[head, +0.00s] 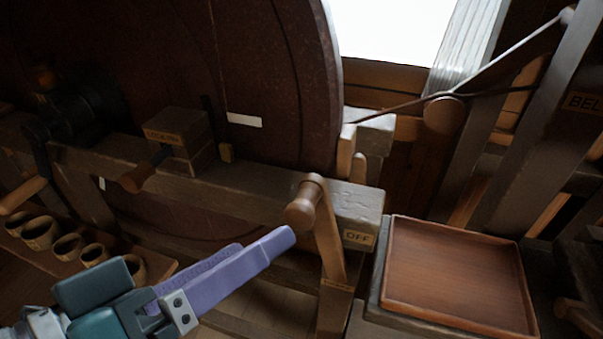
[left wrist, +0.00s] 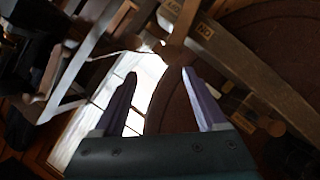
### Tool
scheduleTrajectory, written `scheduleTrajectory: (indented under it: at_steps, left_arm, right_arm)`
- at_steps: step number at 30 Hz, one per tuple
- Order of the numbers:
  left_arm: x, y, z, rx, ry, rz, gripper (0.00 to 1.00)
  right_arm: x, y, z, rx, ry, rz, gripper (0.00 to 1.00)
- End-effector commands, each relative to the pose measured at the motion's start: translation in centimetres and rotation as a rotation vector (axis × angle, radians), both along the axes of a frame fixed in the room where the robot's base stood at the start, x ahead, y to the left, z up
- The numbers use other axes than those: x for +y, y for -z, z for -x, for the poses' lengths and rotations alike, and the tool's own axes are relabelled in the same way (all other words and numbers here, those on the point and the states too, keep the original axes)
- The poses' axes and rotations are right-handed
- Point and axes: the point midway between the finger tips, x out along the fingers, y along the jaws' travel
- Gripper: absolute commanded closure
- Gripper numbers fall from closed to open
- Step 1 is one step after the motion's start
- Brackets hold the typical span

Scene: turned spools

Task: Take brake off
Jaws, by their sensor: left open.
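The wooden lever (head: 329,240) stands in front of the beam end, leaning a little, with a round knob (head: 301,212) at its top. A wooden block (head: 346,150) stands close to the rim of the big dark wheel (head: 270,70). My left gripper (head: 266,243) is open and empty, its purple fingers pointing at the lever from the lower left, just below the knob. In the left wrist view the knob (left wrist: 173,53) shows beyond the gap between the fingertips (left wrist: 160,73). My right gripper is out of view.
A wooden tray (head: 455,275) lies right of the lever and looks empty. Several small wooden cups (head: 40,232) sit on a shelf at the left. A crank handle (head: 140,177) projects from the beam. A slanted post (head: 545,120) and rod stand at the right.

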Motion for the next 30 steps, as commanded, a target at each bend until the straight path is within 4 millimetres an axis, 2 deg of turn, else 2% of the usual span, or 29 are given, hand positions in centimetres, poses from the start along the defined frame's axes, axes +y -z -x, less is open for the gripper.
scheduleTrajectory:
  at_steps: [1,3,8,21,30]
  left_arm:
    - [0.2,1.8,-0.3,-0.005,-0.019,0.021,0.27]
    - [0.3,2.1,-0.6,-0.011,-0.038,0.043,0.27]
    - [0.0,2.2,-1.6,-0.015,-0.055,0.06,0.27]
    - [-4.1,4.2,-7.5,-0.014,-0.051,0.057,0.27]
    - [-4.9,4.6,-8.7,-0.014,-0.052,0.056,0.27]
  right_arm:
    - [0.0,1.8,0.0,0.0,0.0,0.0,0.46]
    - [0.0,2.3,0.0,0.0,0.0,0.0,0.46]
    - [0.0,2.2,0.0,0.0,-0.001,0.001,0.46]
    - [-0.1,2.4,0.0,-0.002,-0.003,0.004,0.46]
    - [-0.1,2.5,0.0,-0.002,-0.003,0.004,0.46]
